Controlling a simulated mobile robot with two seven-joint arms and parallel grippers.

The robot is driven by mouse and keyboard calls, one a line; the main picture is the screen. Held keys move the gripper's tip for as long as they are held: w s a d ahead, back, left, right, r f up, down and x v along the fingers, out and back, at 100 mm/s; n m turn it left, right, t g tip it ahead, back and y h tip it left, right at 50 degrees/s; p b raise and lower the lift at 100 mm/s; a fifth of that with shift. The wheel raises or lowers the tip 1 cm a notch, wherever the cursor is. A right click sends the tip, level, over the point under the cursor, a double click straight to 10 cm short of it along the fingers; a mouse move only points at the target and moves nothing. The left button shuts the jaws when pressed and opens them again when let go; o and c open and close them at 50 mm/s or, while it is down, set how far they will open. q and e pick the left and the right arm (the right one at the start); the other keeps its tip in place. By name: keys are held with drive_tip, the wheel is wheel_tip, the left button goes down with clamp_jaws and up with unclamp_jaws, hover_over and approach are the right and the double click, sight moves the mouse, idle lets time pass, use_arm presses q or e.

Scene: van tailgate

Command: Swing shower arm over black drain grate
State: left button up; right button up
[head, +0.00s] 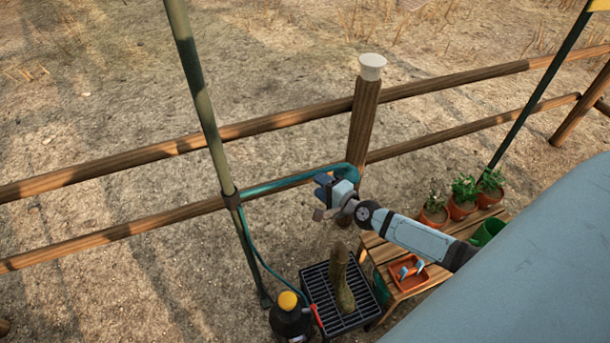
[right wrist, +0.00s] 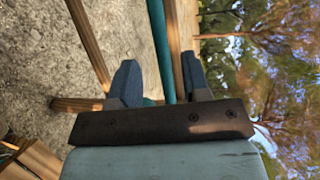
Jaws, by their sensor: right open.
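The teal shower arm (head: 285,182) reaches from a green pole (head: 210,120) to the right, and its far end bends behind my right gripper. My right gripper (head: 321,197) is open at that far part of the arm. In the right wrist view the teal tube (right wrist: 161,45) passes between the two separated blue fingers (right wrist: 158,78); I cannot tell whether either touches it. The end of the shower arm is partly hidden. My left gripper is not in view.
A black bottle with a yellow cap (head: 289,315) stands left of the grate. A wooden bench (head: 385,255) at right holds potted plants (head: 462,196) and an orange tray (head: 408,284). A rail fence (head: 290,120) runs behind. A pale blue surface (head: 530,270) fills the lower right.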

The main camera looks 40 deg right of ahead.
sight(305, 174)
drive_tip(key=x, duration=0.6)
drive_tip(key=shift+w+a+f, duration=0.1)
drive_tip(key=shift+w+f, duration=0.05)
drive_tip(key=shift+w, duration=0.2)
clamp_jaws()
